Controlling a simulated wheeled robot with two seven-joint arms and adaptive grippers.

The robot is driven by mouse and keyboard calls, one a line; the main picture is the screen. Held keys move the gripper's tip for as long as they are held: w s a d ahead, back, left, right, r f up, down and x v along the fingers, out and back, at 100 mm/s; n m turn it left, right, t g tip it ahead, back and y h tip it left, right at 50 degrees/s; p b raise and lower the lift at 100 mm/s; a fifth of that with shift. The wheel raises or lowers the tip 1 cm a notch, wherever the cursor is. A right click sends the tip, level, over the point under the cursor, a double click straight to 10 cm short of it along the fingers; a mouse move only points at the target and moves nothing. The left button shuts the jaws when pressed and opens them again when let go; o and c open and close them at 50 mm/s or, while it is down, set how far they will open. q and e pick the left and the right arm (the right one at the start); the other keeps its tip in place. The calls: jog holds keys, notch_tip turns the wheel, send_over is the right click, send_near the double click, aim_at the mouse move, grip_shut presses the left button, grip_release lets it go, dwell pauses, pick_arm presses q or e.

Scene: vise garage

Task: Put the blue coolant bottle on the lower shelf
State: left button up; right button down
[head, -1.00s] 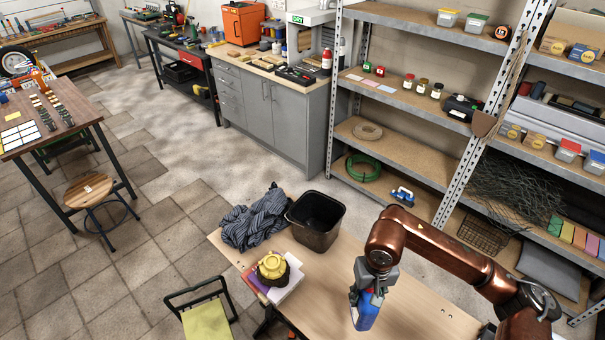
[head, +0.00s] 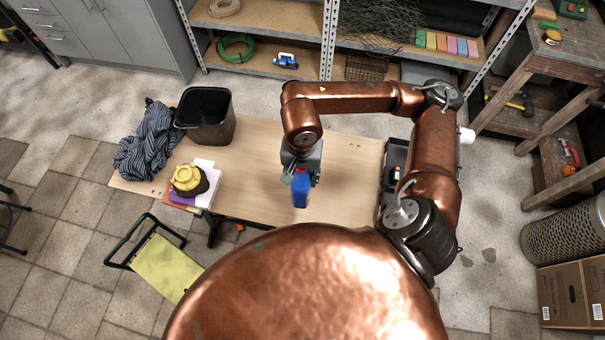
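The blue coolant bottle (head: 300,191) is upright at my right gripper (head: 301,172), over the light wooden table (head: 252,193). The gripper's fingers are closed around its upper part. I cannot tell whether its base touches the tabletop. My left gripper is not in view. At the back stands the metal shelving; its lower shelf (head: 268,66) carries a green hose coil (head: 236,45) and a small blue-and-white item (head: 285,61). A shelf above it (head: 265,13) holds a pale coil.
Floor lies between table and shelving.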

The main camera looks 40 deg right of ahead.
jog(key=shift+s+d+m, duration=0.15)
jog(key=shift+s+m, duration=0.2)
jog(key=shift+m, duration=0.05)
jog(key=w+d+f, duration=0.7)
jog(key=w+f, duration=0.4)
jog(key=f, duration=0.2)
jog(key=shift+w+d+b, duration=0.2)
jog(key=shift+d+b, duration=0.2)
jog(key=shift+f, duration=0.1)
jog(key=shift+f, duration=0.1)
jog(key=c, duration=1.2)
grip_release()
